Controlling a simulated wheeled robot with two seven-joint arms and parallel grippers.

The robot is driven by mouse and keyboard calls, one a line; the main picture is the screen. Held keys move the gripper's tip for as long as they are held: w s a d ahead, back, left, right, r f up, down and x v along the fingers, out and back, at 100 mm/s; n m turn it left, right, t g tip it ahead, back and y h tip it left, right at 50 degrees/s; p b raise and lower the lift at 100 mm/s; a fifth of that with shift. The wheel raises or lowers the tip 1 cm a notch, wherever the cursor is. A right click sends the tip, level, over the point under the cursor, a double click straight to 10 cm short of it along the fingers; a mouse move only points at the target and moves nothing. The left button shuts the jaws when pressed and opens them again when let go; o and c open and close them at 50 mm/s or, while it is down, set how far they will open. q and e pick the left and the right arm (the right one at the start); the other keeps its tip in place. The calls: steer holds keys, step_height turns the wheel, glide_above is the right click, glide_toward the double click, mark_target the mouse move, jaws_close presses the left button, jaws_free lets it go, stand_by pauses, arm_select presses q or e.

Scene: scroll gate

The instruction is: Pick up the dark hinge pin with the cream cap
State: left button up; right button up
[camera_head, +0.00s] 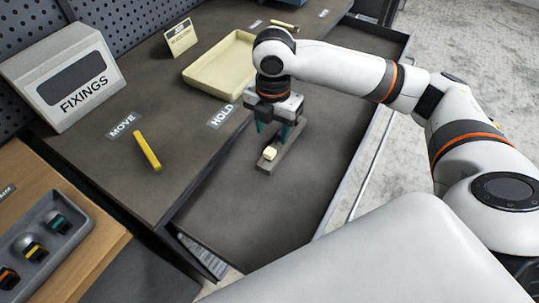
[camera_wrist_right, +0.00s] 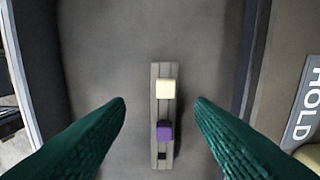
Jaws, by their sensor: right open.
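A cream cap (camera_head: 269,153) sits on a narrow grey rail (camera_head: 287,150) inside the open drawer. In the right wrist view the cream cap (camera_wrist_right: 165,89) is on the upper part of the rail (camera_wrist_right: 155,110), and a purple cap (camera_wrist_right: 164,131) is lower down. From above, the caps hide any dark pin shafts beneath them. My right gripper (camera_head: 273,130) is open above the rail, with its teal fingers (camera_wrist_right: 160,108) on either side of it and nothing between them. The purple cap is hidden in the head view. My left gripper is out of view.
A pale yellow tray (camera_head: 225,66) and a yellow bar (camera_head: 148,151) lie on the dark worktop. A FIXINGS box (camera_head: 65,83) stands at the left. A grey tray (camera_head: 45,249) with several banded pieces is at lower left. The drawer floor (camera_head: 262,220) nearby is clear.

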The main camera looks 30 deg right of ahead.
mark_target(270, 151)
steer(key=f, duration=0.8)
steer(key=shift+w+a+f, duration=0.15)
steer(key=shift+w+f, duration=0.15)
steer(key=shift+w, duration=0.05)
jaws_close()
